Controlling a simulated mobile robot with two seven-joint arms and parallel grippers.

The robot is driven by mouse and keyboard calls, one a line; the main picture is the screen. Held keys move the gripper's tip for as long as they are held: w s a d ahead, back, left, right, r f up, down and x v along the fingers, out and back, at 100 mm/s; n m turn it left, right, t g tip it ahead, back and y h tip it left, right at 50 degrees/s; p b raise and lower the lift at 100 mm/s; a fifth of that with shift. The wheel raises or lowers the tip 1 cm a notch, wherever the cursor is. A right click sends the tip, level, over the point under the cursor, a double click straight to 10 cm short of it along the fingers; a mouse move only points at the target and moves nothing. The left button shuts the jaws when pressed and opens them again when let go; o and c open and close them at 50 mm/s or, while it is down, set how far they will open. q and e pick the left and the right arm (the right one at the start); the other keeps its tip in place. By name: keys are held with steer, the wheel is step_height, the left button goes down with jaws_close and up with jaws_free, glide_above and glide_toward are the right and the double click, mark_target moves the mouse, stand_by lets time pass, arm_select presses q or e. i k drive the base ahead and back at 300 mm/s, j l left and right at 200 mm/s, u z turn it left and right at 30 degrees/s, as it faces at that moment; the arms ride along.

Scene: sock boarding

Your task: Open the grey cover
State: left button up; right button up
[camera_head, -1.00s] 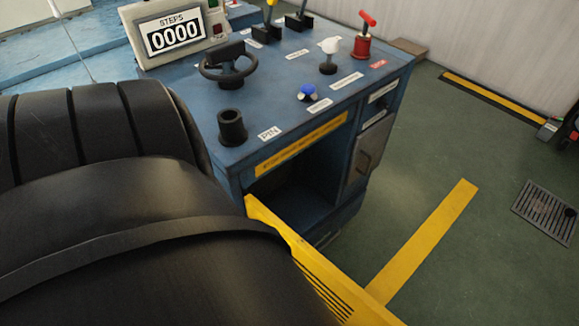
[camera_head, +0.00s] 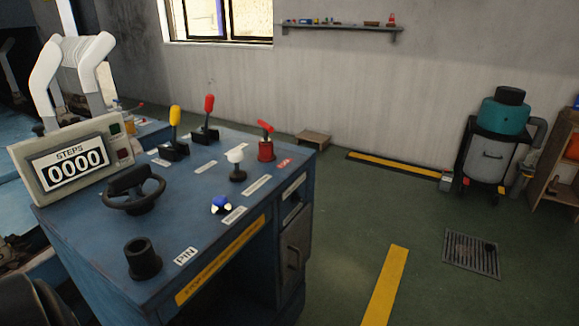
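A grey panel with a handle (camera_head: 295,252) is on the right side of the blue control desk (camera_head: 95,245), below a small labelled slot. It looks shut. I cannot tell for sure that it is the grey cover. Neither of my grippers shows in the head view. A dark rounded part at the lower left edge looks like part of my own arm.
The desk top holds a STEPS display reading 0000 (camera_head: 75,168), a black wheel (camera_head: 133,190), a black PIN cup (camera_head: 142,258), and yellow, red and white levers. A teal vacuum (camera_head: 500,125) stands at far right.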

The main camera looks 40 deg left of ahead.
mark_target(294, 240)
steer(key=k, duration=1)
